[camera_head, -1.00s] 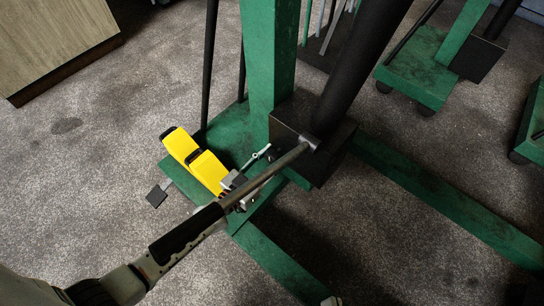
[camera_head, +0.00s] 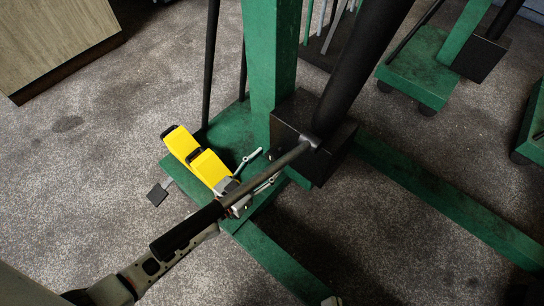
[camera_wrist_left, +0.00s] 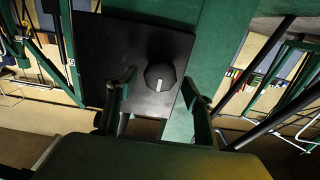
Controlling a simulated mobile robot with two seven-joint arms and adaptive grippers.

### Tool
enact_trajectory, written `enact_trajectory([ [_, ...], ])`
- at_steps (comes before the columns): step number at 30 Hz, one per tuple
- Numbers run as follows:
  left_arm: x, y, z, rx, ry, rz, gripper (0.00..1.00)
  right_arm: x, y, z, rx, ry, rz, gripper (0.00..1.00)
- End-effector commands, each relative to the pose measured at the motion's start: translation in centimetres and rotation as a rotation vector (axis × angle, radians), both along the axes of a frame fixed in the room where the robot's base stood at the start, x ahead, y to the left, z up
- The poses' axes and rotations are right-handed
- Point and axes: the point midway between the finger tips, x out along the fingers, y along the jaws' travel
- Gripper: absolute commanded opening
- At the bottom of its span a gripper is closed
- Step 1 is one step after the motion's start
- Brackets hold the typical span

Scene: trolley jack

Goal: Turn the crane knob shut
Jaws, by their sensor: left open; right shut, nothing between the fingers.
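The crane knob (camera_wrist_left: 160,77) is dark and faceted, with a pale mark on its face. It stands on the crane's black block (camera_wrist_left: 105,50), which also shows in the head view (camera_head: 300,118). In the head view the knob cannot be made out clearly. My left gripper (camera_head: 270,162) is open beside the left face of the block, partly behind the long handle. In the left wrist view its fingers (camera_wrist_left: 158,80) stand apart on either side of the knob, which lies ahead between them. I see no contact. My right gripper is not in view.
A long handle (camera_head: 265,172) with a black grip slants from the block across my left arm. Yellow parts (camera_head: 210,167) sit left of the gripper. The green post (camera_head: 272,60) and a thick black cylinder (camera_head: 355,60) rise behind. Green legs run along the floor.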

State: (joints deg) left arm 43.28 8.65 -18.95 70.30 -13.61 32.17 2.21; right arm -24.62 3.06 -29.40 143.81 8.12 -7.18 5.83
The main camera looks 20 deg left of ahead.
Motion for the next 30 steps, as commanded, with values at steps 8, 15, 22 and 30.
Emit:
enact_trajectory([
  [8,-5.4,2.2,-0.1,0.002,0.002,0.0,0.51,0.1,0.0,0.0,0.001,-0.001,-0.002,0.0],
  [15,-7.9,3.3,-0.1,0.002,0.001,0.0,0.51,0.1,0.0,0.0,0.001,0.0,-0.003,0.0],
  [22,-8.3,3.4,0.0,0.001,0.0,0.0,0.51,0.1,0.0,0.0,0.001,0.0,-0.003,0.0],
  [30,-8.3,3.4,0.0,0.001,0.001,0.0,0.51,0.1,0.0,0.0,0.001,0.0,-0.003,0.0],
])
